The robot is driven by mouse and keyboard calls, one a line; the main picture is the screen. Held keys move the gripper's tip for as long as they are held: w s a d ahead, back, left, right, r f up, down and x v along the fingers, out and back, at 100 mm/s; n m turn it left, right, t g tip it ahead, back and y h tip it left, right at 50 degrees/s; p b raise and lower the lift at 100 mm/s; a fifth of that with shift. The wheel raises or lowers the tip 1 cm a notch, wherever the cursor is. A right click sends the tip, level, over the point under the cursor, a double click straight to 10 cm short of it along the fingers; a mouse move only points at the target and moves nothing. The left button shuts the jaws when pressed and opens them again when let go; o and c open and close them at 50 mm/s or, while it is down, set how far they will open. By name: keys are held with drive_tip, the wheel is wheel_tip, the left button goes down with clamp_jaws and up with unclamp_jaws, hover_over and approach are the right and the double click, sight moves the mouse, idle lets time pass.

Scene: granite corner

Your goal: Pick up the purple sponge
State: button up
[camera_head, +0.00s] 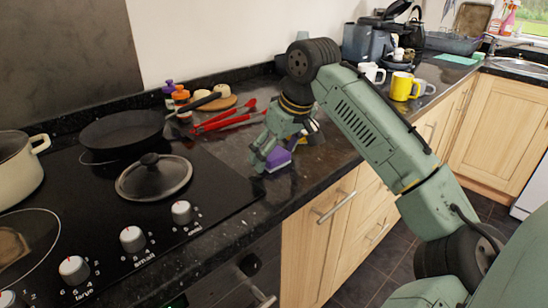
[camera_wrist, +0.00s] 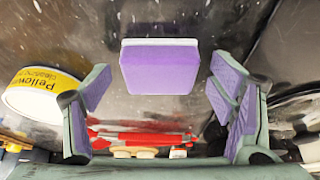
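The purple sponge (camera_head: 279,158) lies on the dark granite counter beside the hob's right edge, partly hidden by my gripper (camera_head: 268,152) in the head view. In the wrist view the sponge (camera_wrist: 160,70) shows a purple face with a white layer along its top edge. My gripper (camera_wrist: 160,88) is open, with one finger on each side of the sponge. Clear gaps show between the sponge and both fingers. The gripper is low over the counter.
A white round item with a yellow label (camera_wrist: 42,92) lies close outside the left finger. Red utensils (camera_head: 225,121), a black pan (camera_head: 122,130) and a glass lid (camera_head: 153,180) lie nearby. Mugs (camera_head: 402,87) stand farther back. The counter's front edge is close.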

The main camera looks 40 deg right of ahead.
sight(275, 154)
drive_tip(key=c, duration=0.9)
drive_tip(key=shift+o, duration=0.2)
drive_tip(key=shift+r, duration=0.1)
drive_tip(key=shift+r, duration=0.5)
wheel_tip(275, 154, up, 2)
drive_tip(key=shift+b, duration=0.35)
drive_tip(key=s+a+b, duration=0.1)
drive_tip(key=s+a, duration=0.2)
drive_tip(key=s+a+r+b, duration=0.1)
drive_tip(key=s+a, duration=0.3)
drive_tip(key=s+a+b, duration=0.1)
drive_tip(key=s+a, duration=0.3)
drive_tip(key=shift+s+a+r, duration=0.1)
drive_tip(key=shift+a+r, duration=0.15)
drive_tip(key=shift+r, duration=0.15)
drive_tip(key=o, duration=0.3)
drive_tip(key=c, duration=0.5)
